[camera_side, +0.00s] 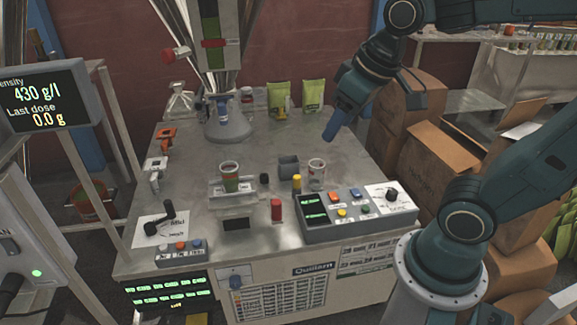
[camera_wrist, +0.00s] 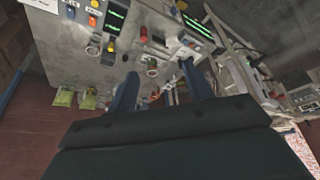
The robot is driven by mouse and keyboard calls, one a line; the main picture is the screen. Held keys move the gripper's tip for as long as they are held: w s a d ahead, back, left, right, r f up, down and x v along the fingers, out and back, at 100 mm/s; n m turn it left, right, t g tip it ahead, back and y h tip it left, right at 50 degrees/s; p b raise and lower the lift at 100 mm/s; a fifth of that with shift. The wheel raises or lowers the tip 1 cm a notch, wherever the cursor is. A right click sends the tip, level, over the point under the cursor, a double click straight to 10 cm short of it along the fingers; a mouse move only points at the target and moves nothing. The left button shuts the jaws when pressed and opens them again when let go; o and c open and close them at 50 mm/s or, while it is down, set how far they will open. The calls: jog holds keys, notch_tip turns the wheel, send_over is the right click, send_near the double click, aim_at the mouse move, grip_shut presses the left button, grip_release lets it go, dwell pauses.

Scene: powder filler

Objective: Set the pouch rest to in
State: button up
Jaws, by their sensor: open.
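My gripper (camera_side: 337,127) is above the back right of the grey bench, apart from everything on it. In the wrist view, my gripper (camera_wrist: 159,77) shows two blue fingers spread apart with nothing held between them. No readable label marks the pouch rest, so I cannot tell which fitting it is. A black lever (camera_side: 160,222) on a white labelled plate stands at the bench's front left; its wording is too small to read. A clear tray-like stand (camera_side: 232,193) with a cup (camera_side: 229,175) sits mid-bench under the filler side.
A control box (camera_side: 358,222) with coloured buttons and a black knob (camera_side: 392,195) is at the front right. Green pouches (camera_side: 312,95) stand at the back. A second cup (camera_side: 316,173), a yellow-topped piece (camera_side: 297,184) and a red piece (camera_side: 276,209) stand mid-bench.

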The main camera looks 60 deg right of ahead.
jog(key=w+d+f+g, duration=0.1)
jog(key=w+d+f, duration=0.15)
jog(key=w, duration=0.55)
jog(key=m+g, duration=0.1)
jog(key=g, duration=0.3)
send_over(276, 209)
jog(key=d, duration=0.1)
notch_tip(276, 209, down, 24)
jog(key=shift+w+d+f, duration=0.2)
jog(key=shift+w+f, duration=0.1)
jog(key=shift+w, duration=0.15)
jog(key=shift+f, duration=0.15)
jog(key=shift+f, duration=6.75)
grip_shut()
